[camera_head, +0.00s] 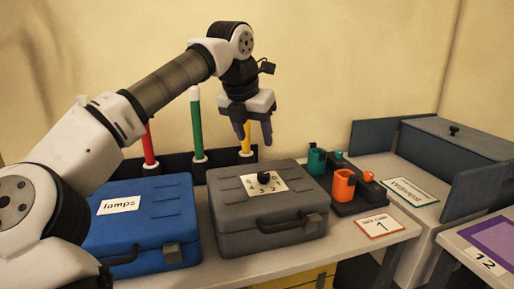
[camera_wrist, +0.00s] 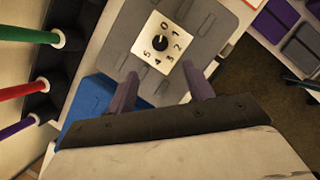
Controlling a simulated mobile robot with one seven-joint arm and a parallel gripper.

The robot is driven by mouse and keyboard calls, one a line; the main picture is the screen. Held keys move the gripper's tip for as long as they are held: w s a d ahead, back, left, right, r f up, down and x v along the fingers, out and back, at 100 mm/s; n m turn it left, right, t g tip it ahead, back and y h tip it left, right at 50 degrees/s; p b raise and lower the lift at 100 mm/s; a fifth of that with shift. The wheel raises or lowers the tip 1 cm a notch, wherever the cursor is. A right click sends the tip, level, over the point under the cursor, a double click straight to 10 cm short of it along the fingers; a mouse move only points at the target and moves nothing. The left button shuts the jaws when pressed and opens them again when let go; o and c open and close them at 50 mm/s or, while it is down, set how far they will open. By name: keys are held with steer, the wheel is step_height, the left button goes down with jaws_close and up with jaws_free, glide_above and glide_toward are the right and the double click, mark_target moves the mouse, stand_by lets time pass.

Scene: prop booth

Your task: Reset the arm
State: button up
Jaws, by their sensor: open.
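My gripper (camera_head: 255,137) is open and empty, pointing down above the back part of a grey case (camera_head: 268,228). In the wrist view its two fingers (camera_wrist: 161,92) stand apart, with the grey case and its numbered dial plate beyond them. The dial plate (camera_head: 264,185), white with a black knob, lies on the case lid. My arm reaches in from the left of the head view, bent over a blue case (camera_head: 150,245) labelled "lamps". Nothing is between the fingers.
Red (camera_head: 148,148), green (camera_head: 196,125) and yellow (camera_head: 245,140) rods stand in a dark rack behind the cases. Right of the grey case are teal (camera_head: 316,162) and orange (camera_head: 343,185) holders, a card marked 1 (camera_head: 380,226) and a grey lidded box (camera_head: 455,140).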

steer(key=shift+s+a+r, duration=0.1)
steer(key=shift+s+r, duration=0.1)
steer(key=shift+r, duration=0.25)
